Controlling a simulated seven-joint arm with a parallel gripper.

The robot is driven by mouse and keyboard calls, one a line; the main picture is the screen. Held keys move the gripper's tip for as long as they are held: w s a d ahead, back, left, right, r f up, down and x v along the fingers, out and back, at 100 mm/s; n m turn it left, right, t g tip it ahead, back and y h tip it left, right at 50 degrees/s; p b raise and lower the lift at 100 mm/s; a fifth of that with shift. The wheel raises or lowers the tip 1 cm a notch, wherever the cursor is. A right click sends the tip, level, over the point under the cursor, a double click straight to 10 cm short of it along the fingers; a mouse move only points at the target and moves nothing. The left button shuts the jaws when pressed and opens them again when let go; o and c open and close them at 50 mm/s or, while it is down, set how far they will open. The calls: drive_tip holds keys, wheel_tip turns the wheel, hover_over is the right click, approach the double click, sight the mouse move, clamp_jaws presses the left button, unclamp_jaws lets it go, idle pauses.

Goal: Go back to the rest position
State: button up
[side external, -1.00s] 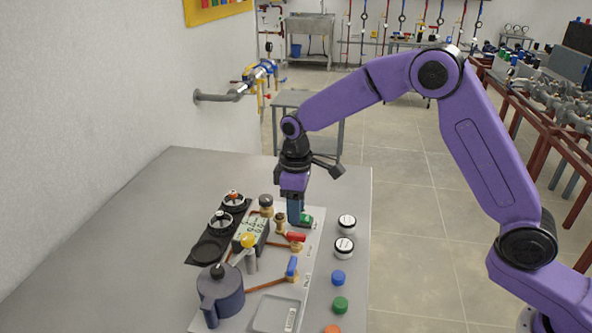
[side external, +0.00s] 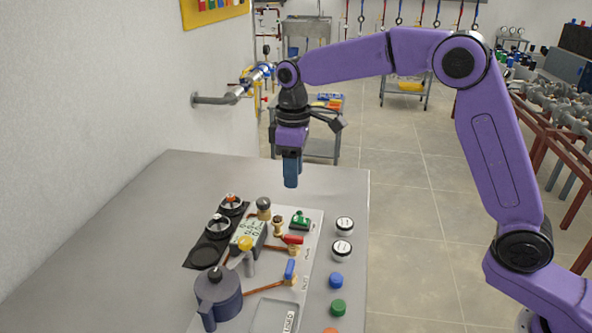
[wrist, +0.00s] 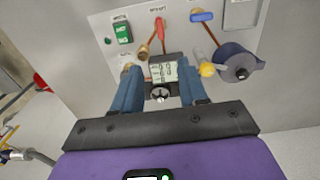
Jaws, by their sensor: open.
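My gripper (side external: 291,170) hangs from my purple arm, pointing down, above the far part of the grey table (side external: 130,230). It is clear of the board (side external: 312,240) and its fixtures. In the wrist view my gripper (wrist: 162,98) has its two blue fingers apart, with nothing held between them. A green switch (side external: 300,219) sits on the board below my gripper. It also shows in the wrist view (wrist: 122,32), left of the fingers. A grey digital display (side external: 248,232) is on the board, and it shows beyond the gap between the fingers in the wrist view (wrist: 163,72).
The board carries a red-handled valve (side external: 292,240), a blue-handled valve (side external: 290,269), a yellow knob (side external: 245,243) and a dark grey pot-like part (side external: 218,292). Two white gauges (side external: 343,237) and coloured buttons (side external: 336,280) line the right. A wall pipe (side external: 215,99) is behind left.

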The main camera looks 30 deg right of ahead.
drive_tip(key=s+d+f+n, duration=0.1)
drive_tip(key=s+d, duration=0.3)
drive_tip(key=s, duration=0.7)
drive_tip(key=s+d+f+n, duration=0.1)
drive_tip(key=s+d, duration=0.4)
drive_tip(key=s, duration=0.7)
drive_tip(key=s+d+f+n, duration=0.1)
drive_tip(key=s+d, duration=0.4)
drive_tip(key=s, duration=0.7)
drive_tip(key=shift+s+f, duration=0.25)
drive_tip(key=shift+f, duration=0.1)
